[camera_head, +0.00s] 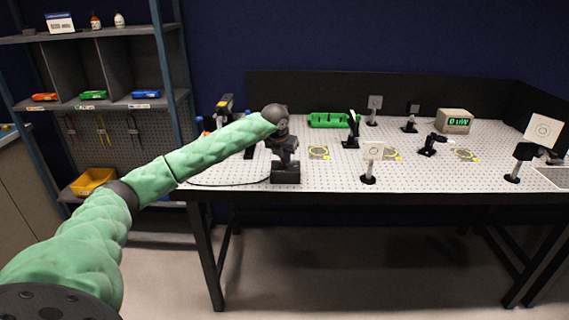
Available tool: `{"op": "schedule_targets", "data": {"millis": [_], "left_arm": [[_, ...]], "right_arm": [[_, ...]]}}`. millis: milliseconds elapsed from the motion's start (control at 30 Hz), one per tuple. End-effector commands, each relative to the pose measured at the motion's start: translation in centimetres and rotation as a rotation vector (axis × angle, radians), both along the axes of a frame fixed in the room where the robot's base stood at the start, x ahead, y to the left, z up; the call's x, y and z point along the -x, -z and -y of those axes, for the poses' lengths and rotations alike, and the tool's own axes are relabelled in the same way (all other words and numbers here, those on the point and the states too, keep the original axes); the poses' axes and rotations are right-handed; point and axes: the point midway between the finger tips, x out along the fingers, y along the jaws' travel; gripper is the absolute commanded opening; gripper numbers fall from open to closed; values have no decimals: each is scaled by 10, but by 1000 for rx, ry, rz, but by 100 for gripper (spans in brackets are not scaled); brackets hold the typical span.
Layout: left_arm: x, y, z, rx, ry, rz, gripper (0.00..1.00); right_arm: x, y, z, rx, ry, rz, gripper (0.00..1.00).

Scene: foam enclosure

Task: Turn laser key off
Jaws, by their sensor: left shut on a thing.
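My left arm reaches in from the left to the front left edge of the optical table. My left gripper (286,160) points down at a small black box (286,175) on that edge and is shut. The laser key is hidden behind the gripper, so its angle cannot be seen; the gripper appears closed on it at the box. A power meter (453,121) at the back right shows a green readout that looks like 0 uW. My right gripper is not in view.
A dark cable (230,184) runs left of the box. Shelves (105,100) stand at the left.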

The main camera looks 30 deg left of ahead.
Motion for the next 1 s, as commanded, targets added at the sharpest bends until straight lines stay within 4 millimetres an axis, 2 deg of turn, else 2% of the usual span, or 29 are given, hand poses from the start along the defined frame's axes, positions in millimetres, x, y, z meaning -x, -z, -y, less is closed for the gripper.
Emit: {"op": "schedule_targets", "data": {"millis": [100, 200, 400, 1000], "left_arm": [[-1, 1, 0, 0, -71, 3, 0], [-1, 0, 0, 0, -120, 3, 0], [-1, 0, 1, 0, -198, 3, 0], [-2, -1, 2, 1, -403, 3, 0]], "right_arm": [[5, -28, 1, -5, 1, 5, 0], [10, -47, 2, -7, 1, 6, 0], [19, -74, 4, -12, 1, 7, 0], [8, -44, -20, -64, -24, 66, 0]]}}
